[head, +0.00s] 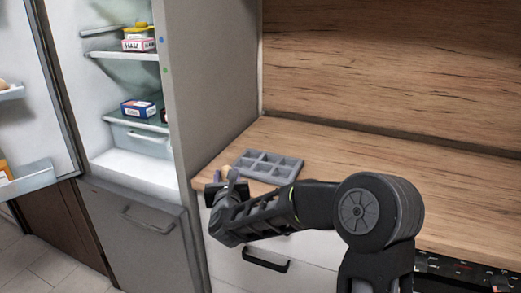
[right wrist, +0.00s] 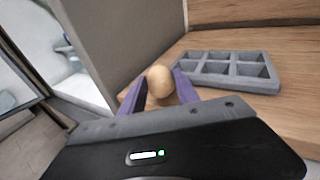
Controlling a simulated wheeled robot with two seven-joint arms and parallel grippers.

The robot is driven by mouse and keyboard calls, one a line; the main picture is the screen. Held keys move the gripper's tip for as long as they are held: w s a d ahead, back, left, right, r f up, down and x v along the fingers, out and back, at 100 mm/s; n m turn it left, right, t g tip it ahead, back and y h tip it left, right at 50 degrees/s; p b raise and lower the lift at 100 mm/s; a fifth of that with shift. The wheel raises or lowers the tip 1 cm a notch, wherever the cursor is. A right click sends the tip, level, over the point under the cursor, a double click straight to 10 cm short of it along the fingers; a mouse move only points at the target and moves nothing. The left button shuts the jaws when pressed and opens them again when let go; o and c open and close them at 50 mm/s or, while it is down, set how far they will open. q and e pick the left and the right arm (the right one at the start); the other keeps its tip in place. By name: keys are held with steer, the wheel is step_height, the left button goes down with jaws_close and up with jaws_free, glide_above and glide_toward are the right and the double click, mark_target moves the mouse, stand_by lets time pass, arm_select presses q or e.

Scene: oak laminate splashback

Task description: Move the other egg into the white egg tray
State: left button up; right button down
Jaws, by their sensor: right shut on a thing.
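My right gripper (head: 226,178) is shut on a pale brown egg (right wrist: 160,84), over the counter's front left corner. In the right wrist view the egg sits between the two purple fingers (right wrist: 158,78). A grey tray (right wrist: 214,80) with several square compartments lies on the counter just right of the egg. It also shows in the head view (head: 285,177), and the compartments I can see look empty. A white shelf (head: 13,94) on the open fridge door holds a small brownish rounded thing (head: 3,85) at the picture's left edge. My left gripper is not in view.
The fridge stands open at left, with packages (head: 138,107) on its shelves. Its side panel (head: 212,85) rises beside the counter's left end. The wooden counter (head: 345,180) is clear right of the tray.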

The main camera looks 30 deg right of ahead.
steer(key=s+a+f+n+t+y, duration=0.1)
steer(key=s+a+f+n+y, duration=0.3)
steer(key=a+f, duration=0.7)
steer(key=s+a+y, duration=0.2)
steer(key=y, duration=0.1)
steer(key=shift+s+a+f+n+t, duration=0.2)
steer(key=shift+s+f+n+t, duration=0.1)
steer(key=shift+f+n, duration=0.1)
steer(key=shift+a, duration=0.1)
